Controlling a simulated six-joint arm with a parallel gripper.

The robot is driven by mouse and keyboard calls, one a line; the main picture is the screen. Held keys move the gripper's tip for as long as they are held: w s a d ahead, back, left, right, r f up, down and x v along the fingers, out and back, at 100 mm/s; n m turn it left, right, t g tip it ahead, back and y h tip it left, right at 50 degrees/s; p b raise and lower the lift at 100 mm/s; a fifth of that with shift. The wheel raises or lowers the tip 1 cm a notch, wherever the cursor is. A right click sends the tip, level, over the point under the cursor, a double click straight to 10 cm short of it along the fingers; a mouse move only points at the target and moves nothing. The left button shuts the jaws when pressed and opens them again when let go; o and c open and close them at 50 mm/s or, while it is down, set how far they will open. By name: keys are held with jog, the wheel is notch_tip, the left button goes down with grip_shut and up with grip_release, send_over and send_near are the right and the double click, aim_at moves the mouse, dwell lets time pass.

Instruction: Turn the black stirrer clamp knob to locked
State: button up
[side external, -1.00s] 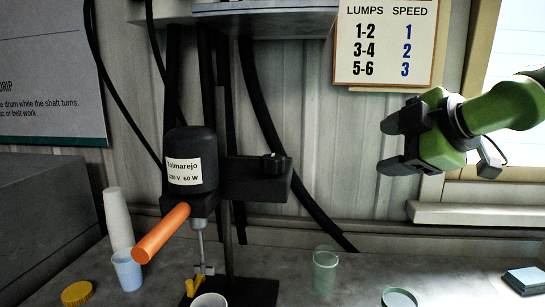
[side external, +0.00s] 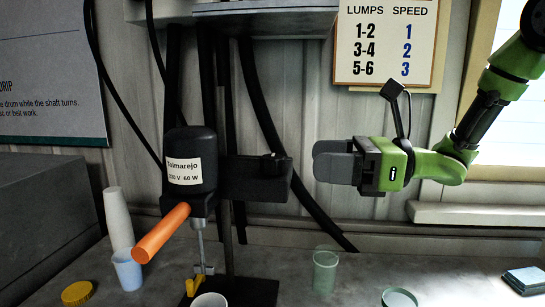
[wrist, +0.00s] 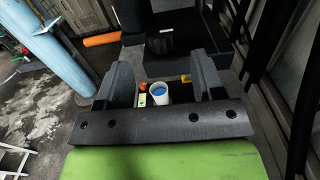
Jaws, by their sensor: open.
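The black stirrer clamp knob (side external: 272,157) sits on top of the black clamp block (side external: 255,181), to the right of the stirrer motor (side external: 188,160). In the wrist view a dark knob-like shape (wrist: 160,43) shows on the block (wrist: 180,62), beyond the fingers. I cannot read whether it is set to locked. My gripper (side external: 318,159) is open and empty, pointing left, a short way right of the block and at about its height. In the wrist view its fingers (wrist: 163,82) stand apart, with nothing between them touching.
An orange cylinder (side external: 160,233) juts from the motor toward the front left. A white cup (side external: 209,300) stands below the stirrer shaft. A green clear cup (side external: 325,270) is on the bench below my gripper. Black cables (side external: 262,110) hang behind the block.

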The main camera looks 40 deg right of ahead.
aim_at(273, 156)
jog(key=x, duration=0.8)
jog(key=c, duration=0.9)
